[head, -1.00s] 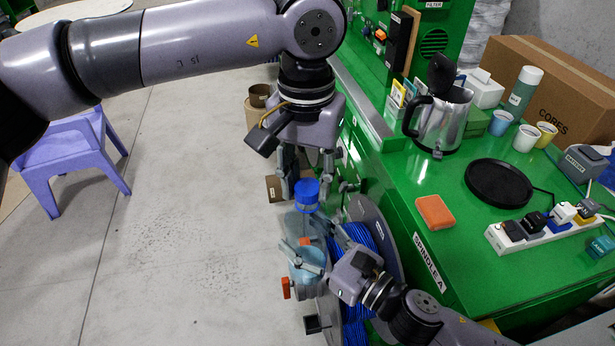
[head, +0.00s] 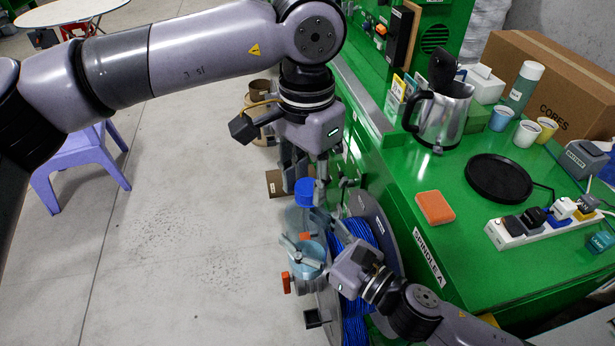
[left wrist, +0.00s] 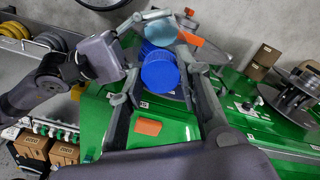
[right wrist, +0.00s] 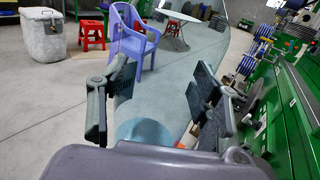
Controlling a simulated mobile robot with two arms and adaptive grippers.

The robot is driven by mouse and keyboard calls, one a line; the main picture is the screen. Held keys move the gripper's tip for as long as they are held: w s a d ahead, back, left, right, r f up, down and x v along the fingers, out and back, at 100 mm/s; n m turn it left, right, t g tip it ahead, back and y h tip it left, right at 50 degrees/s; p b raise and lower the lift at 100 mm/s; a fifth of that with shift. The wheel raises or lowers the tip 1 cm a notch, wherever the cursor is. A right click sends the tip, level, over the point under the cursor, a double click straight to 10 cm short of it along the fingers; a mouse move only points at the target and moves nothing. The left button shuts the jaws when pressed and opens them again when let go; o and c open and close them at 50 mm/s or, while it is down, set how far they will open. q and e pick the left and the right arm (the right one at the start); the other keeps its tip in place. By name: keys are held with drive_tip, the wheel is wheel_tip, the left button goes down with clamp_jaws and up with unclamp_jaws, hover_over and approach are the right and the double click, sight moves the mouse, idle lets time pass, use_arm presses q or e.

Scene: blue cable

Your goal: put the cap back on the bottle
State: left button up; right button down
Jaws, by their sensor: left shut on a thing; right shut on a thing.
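The dark blue cap (head: 304,190) is between the fingers of my left gripper (head: 304,182), which points down and is shut on it. It also shows large in the left wrist view (left wrist: 160,75). The pale blue, see-through bottle (head: 310,256) is below the cap, with my right gripper (head: 312,250) shut around it. The bottle's round pale blue part also shows between the right fingers in the right wrist view (right wrist: 145,131).
A reel of blue cable (head: 356,262) stands close behind the right gripper. The green counter (head: 440,180) at the right holds a kettle (head: 443,115), an orange sponge (head: 434,207), a black round plate (head: 498,178) and a power strip (head: 545,222). The floor at left is open.

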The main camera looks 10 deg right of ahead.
use_arm(q)
drive_tip(key=m, duration=0.3)
drive_tip(key=shift+d, duration=0.1)
drive_tip(key=shift+w+m, duration=0.1)
drive_tip(key=shift+m, duration=1)
drive_tip(key=o, duration=0.7)
drive_tip(key=shift+o, duration=0.2)
drive_tip(key=shift+r, duration=0.1)
drive_tip(key=shift+r, duration=2.2)
